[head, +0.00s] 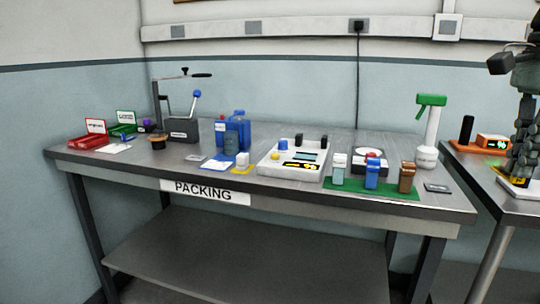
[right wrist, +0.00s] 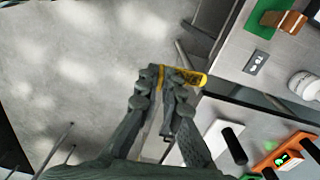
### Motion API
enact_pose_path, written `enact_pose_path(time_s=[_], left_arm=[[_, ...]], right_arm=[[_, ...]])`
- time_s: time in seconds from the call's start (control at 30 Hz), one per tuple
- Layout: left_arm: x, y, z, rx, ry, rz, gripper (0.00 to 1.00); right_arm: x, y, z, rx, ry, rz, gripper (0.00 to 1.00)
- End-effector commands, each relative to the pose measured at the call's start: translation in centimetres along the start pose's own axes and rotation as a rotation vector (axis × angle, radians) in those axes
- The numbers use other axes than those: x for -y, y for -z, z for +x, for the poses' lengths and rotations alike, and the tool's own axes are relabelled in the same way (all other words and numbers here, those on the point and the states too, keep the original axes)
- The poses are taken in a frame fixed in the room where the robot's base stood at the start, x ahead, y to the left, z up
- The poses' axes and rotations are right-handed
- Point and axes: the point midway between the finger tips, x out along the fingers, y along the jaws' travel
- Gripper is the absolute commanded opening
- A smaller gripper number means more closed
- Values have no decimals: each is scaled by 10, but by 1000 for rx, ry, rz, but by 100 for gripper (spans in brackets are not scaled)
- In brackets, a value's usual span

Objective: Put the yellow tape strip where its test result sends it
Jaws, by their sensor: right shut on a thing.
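The yellow tape strip (right wrist: 194,77) is held crosswise between the fingertips of my right gripper (right wrist: 168,88) in the right wrist view. In the head view my right gripper (head: 518,172) is at the far right edge, above the side table, with a bit of yellow at its tips. A red tray (head: 88,142) and a green tray (head: 122,131), each with a small sign, stand at the left end of the packing bench; their lettering is too small to read. My left gripper is not in view.
An orange device with a lit green display (head: 494,142) stands on the side table beside my right gripper. The packing bench (head: 350,203) holds a white instrument (head: 292,160), a green mat (head: 345,191) with several small bottles, a spray bottle (head: 428,130) and blue containers (head: 236,128).

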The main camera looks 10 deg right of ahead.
Motion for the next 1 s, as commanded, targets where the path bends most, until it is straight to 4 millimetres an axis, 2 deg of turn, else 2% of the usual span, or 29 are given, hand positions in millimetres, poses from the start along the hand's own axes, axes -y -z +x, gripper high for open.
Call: enact_pose_path(time_s=[0.03,0.13,0.23,0.37,0.67,1.0], left_arm=[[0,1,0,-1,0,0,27],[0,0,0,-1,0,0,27],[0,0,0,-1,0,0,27],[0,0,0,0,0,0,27],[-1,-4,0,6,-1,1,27],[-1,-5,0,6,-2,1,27]], right_arm=[[-2,10,14,9,0,-31,0],[-5,23,45,9,0,-109,0],[-7,25,71,8,0,-191,0],[-7,22,93,6,0,-270,0],[-8,10,121,4,-2,-388,0],[-8,8,124,6,4,-411,0]])
